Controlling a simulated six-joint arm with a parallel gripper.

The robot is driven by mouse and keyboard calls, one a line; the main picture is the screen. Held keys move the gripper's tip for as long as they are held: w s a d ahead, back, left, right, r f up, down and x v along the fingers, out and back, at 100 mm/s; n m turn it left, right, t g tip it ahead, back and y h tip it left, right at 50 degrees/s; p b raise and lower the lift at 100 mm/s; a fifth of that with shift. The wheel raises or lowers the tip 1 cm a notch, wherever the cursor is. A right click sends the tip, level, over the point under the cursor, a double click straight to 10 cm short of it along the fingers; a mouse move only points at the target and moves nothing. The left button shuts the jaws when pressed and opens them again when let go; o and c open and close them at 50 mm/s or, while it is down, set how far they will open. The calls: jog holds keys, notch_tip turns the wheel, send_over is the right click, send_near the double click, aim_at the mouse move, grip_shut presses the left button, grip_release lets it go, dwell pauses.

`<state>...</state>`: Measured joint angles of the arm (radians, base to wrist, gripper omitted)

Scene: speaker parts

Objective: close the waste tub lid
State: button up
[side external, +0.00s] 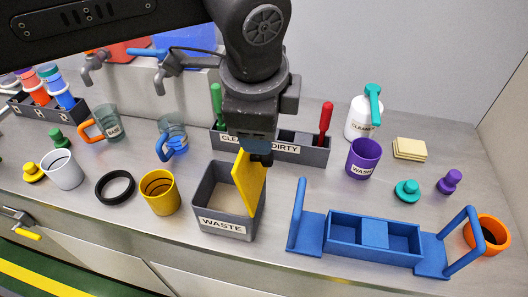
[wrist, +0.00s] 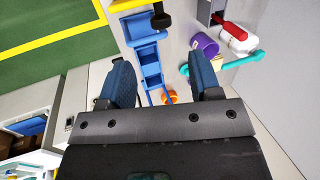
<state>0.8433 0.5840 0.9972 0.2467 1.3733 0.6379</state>
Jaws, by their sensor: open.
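The grey waste tub (side external: 222,222), labelled WASTE, stands at the front middle of the counter. Its yellow lid (side external: 247,182) is raised, standing steeply tilted at the tub's right side, and the tub's inside is visible. My gripper (side external: 258,148) is just above the lid's upper edge; I cannot tell whether it touches. In the wrist view my gripper (wrist: 163,82) has its two blue fingers spread, with nothing held between them. The yellow lid's edge (wrist: 130,5) shows at the top there, with a black knob (wrist: 160,19) beside it, beyond the fingertips.
A blue two-handled carrier (side external: 375,236) stands right of the tub, and a yellow mug (side external: 159,194) to its left. Behind it is a grey CLEAN/DIRTY caddy (side external: 300,152) holding a red-handled tool (side external: 325,120). A purple mug (side external: 363,159) stands behind the carrier.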

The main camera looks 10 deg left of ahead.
jog(key=x, duration=1.1)
jog(key=shift+c, duration=0.3)
jog(key=shift+r, duration=0.1)
grip_shut()
